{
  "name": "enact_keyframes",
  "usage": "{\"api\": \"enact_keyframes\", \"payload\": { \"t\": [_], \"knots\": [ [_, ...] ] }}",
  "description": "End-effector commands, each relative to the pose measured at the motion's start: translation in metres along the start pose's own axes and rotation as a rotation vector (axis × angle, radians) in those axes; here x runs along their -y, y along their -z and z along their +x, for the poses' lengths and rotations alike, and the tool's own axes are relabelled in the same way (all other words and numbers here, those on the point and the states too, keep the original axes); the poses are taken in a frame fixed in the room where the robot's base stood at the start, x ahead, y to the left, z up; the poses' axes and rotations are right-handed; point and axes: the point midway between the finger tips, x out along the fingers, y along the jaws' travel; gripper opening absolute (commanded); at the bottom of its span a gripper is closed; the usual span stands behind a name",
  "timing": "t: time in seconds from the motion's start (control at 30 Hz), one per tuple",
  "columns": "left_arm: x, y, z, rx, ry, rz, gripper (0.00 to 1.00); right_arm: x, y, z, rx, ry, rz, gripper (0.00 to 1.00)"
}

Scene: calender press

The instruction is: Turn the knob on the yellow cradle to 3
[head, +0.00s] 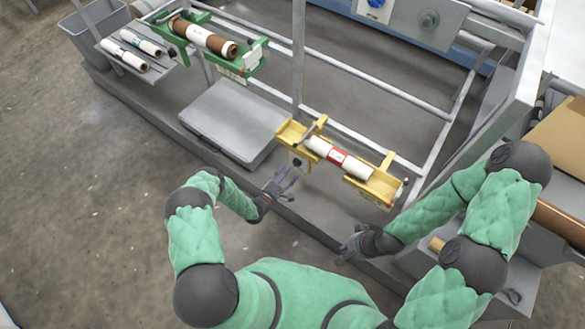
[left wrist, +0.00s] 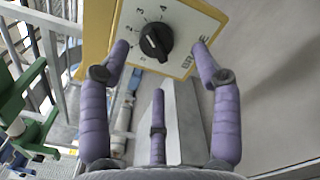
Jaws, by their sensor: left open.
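The yellow cradle (head: 293,131) holds a white roll with a red label (head: 337,156). In the left wrist view, its pale dial plate (left wrist: 183,20) carries the word BRAKE and a number scale on which 3 and 4 are readable. A black knob (left wrist: 156,41) sits on that plate; which number it points to is not clear. My left gripper (head: 284,184) is open, with purple fingers. In the wrist view two fingers flank the knob, apart from it, and a third is below. My right gripper (head: 355,243) is right of it, well away from the knob, its finger state unclear.
A green cradle (head: 240,68) with a brown and white roll stands at the back left. A grey flat-topped box (head: 234,120) lies left of the yellow cradle. A metal upright (head: 298,60) rises behind the yellow cradle. Cardboard (head: 562,135) lies at the right.

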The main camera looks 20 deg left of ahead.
Motion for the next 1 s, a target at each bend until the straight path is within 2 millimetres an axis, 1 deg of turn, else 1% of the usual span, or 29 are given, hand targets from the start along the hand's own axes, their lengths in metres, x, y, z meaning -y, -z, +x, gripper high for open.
{"api": "enact_keyframes", "payload": {
  "t": [0.03,0.2,0.3,0.4,0.5,0.6,1.0],
  "knots": [
    [0.0,0.001,-0.012,-0.005,-0.001,-0.004,0.64,0.0,0.0,0.0,0.0,0.0,0.0,0.0],
    [0.0,0.001,-0.045,-0.005,-0.001,-0.003,0.64,0.0,0.0,0.0,0.0,0.0,0.0,0.0],
    [0.001,0.001,-0.06,-0.004,0.0,-0.003,0.64,0.0,0.0,0.0,0.0,0.0,0.0,0.0],
    [0.001,0.001,-0.071,-0.003,0.0,-0.003,0.64,0.0,0.0,0.0,0.0,0.0,0.0,0.0],
    [0.001,0.0,-0.078,-0.002,0.001,-0.002,0.64,0.0,0.0,0.0,0.0,0.0,0.0,0.0],
    [0.002,0.0,-0.081,-0.001,0.001,-0.001,0.64,0.0,0.0,0.0,0.0,0.0,0.0,0.0],
    [0.002,0.0,-0.081,-0.001,0.002,-0.002,0.64,0.0,0.0,0.0,0.0,0.0,0.0,0.0]
  ]
}}
